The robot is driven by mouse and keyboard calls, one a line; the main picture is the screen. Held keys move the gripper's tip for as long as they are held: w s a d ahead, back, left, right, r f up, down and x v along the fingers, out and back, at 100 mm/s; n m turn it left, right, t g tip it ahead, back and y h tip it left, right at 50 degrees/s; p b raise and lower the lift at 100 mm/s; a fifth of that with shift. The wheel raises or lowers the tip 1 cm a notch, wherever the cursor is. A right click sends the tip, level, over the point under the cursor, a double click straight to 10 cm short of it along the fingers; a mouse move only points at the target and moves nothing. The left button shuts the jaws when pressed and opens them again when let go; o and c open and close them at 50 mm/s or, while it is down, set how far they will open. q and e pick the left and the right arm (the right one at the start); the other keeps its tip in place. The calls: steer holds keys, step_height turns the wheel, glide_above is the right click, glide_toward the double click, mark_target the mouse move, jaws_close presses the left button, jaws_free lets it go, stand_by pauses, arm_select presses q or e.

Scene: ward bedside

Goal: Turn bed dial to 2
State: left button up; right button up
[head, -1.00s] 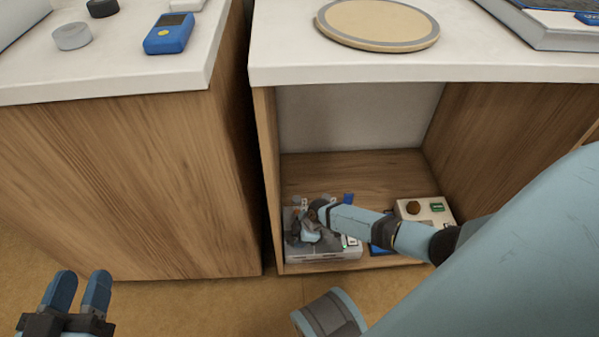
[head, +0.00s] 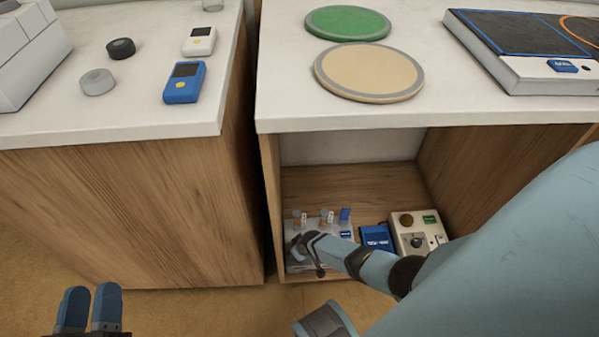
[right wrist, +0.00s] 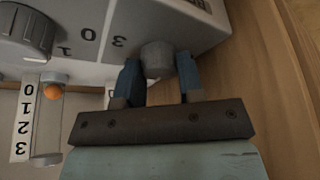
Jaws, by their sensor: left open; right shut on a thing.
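A pale control unit (head: 336,226) sits at the left of the low cabinet shelf, with small controls on top. My right gripper (head: 309,258) is at its front and hides part of it. In the right wrist view my right gripper (right wrist: 158,82) is shut on a small grey round knob (right wrist: 157,58) on the unit's face. A larger grey dial (right wrist: 26,34) shows at the upper left, with printed numerals 1, 0 and 3 toward the knob. Which one is the bed dial I cannot tell. My left gripper (head: 89,309) is open and empty, low at the left.
A blue box (head: 376,238) and a beige unit with knobs (head: 416,236) stand to the right on the shelf. The wooden side wall (right wrist: 262,70) is close beside my right gripper. A numbered strip (right wrist: 22,122) and orange ball (right wrist: 53,92) lie near the dial.

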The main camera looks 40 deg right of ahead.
steer(key=shift+a+m+h+p, duration=0.15)
steer(key=shift+m+h+p, duration=0.15)
steer(key=shift+m, duration=0.6)
arm_select(q)
steer(key=shift+a+r, duration=0.25)
arm_select(e)
steer(key=shift+m+h, duration=0.5)
steer(key=shift+m, duration=0.8)
arm_select(q)
steer(key=shift+f, duration=0.1)
arm_select(e)
steer(key=o, duration=0.9)
